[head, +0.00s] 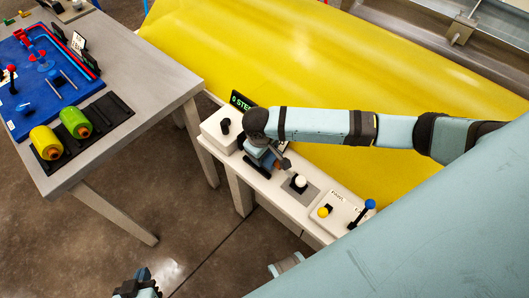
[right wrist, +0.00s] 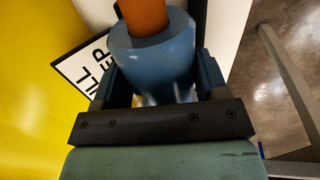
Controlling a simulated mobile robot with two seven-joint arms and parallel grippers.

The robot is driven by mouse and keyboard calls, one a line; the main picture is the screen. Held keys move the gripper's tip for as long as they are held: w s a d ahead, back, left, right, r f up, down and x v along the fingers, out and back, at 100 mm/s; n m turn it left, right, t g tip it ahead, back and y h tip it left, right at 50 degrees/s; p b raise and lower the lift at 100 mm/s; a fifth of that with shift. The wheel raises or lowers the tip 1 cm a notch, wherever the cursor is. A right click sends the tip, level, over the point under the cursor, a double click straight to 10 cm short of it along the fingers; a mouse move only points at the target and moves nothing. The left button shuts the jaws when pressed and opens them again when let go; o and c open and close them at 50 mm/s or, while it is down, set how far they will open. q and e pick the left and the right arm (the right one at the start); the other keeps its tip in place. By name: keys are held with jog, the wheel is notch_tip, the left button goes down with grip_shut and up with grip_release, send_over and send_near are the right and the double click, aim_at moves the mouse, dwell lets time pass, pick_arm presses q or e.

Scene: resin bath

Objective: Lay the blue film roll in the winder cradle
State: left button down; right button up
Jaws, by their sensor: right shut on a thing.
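The blue film roll (right wrist: 150,60), with an orange core, is between the fingers of my right gripper (right wrist: 160,78) in the right wrist view. In the head view my right gripper (head: 263,157) is over the left part of the narrow white bench, and the roll is mostly hidden by the wrist. My left gripper (head: 140,287) is at the bottom edge of the head view, partly cut off; its finger opening is not clear. A blue station with red parts (head: 45,95) is on the grey table at upper left; I cannot tell whether it includes the winder cradle.
A yellow roll (head: 46,142) and a green roll (head: 76,122) lie on a dark rack on the grey table (head: 150,85). The white bench (head: 232,165) carries a black knob, a white ball knob (head: 300,181) and a blue-tipped lever (head: 370,204). A yellow sheet is behind it.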

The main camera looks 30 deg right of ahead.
jog(key=shift+f, duration=0.4)
jog(key=shift+f, duration=0.1)
jog(key=shift+f, duration=0.25)
jog(key=o, duration=1.1)
jog(key=shift+r, duration=0.25)
jog(key=r, duration=0.3)
jog(key=a+r, duration=0.1)
jog(key=r, duration=0.3)
jog(key=r+p, duration=0.1)
jog(key=r, duration=0.3)
jog(key=shift+s+a, duration=0.25)
jog(key=shift+a, duration=0.1)
jog(key=shift+a+r, duration=0.1)
jog(key=shift+r, duration=0.45)
